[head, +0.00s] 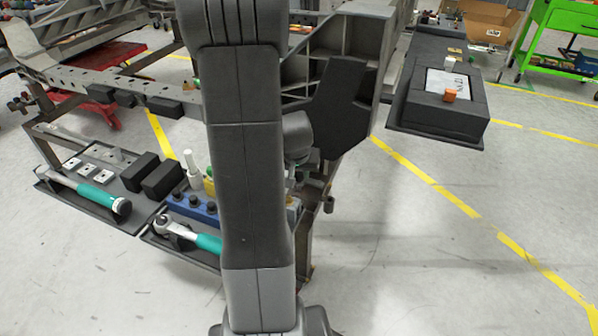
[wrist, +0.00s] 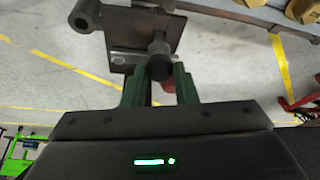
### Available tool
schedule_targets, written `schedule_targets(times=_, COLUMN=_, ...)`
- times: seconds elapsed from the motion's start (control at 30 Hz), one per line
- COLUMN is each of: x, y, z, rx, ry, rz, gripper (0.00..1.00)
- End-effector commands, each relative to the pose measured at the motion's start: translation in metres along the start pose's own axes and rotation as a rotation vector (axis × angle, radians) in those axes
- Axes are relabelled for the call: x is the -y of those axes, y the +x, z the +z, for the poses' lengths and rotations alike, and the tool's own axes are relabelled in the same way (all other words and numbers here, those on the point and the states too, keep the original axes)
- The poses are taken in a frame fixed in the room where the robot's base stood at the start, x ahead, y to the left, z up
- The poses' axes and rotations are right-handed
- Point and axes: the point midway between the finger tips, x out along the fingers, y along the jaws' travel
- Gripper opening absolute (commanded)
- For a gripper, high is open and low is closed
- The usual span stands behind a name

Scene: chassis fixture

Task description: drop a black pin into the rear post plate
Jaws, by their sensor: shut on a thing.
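In the wrist view, my gripper (wrist: 160,87) has its two green fingers closed around a black pin (wrist: 159,66), whose round dark end faces the camera. Just past the fingertips is the grey metal rear post plate (wrist: 136,28), with a slot-like light strip across it and a round boss at its left. The pin overlaps the lower right part of the plate in the picture; I cannot tell whether its tip is above the plate or in a hole. In the head view, my arm hides the gripper and held pin.
In the head view, a blue holder (head: 191,207) carries several black pins beside my arm. Black blocks (head: 161,179) and teal-handled tools (head: 97,196) lie on the grey trays. The chassis frame (head: 335,60) stands behind my arm.

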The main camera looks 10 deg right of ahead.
Motion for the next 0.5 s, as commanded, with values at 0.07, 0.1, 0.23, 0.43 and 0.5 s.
schedule_targets(times=0.07, x=0.000, y=0.003, z=0.001, rx=0.000, ry=0.000, rz=0.000, gripper=0.00)
schedule_targets(times=0.1, x=0.000, y=0.004, z=0.002, rx=0.000, ry=0.000, rz=0.000, gripper=0.00)
schedule_targets(times=0.23, x=0.000, y=0.007, z=0.003, rx=0.000, ry=0.000, rz=0.000, gripper=0.00)
schedule_targets(times=0.43, x=0.000, y=0.011, z=0.004, rx=-0.001, ry=0.000, rz=0.000, gripper=0.00)
schedule_targets(times=0.5, x=0.000, y=0.013, z=0.005, rx=-0.001, ry=0.000, rz=0.000, gripper=0.00)
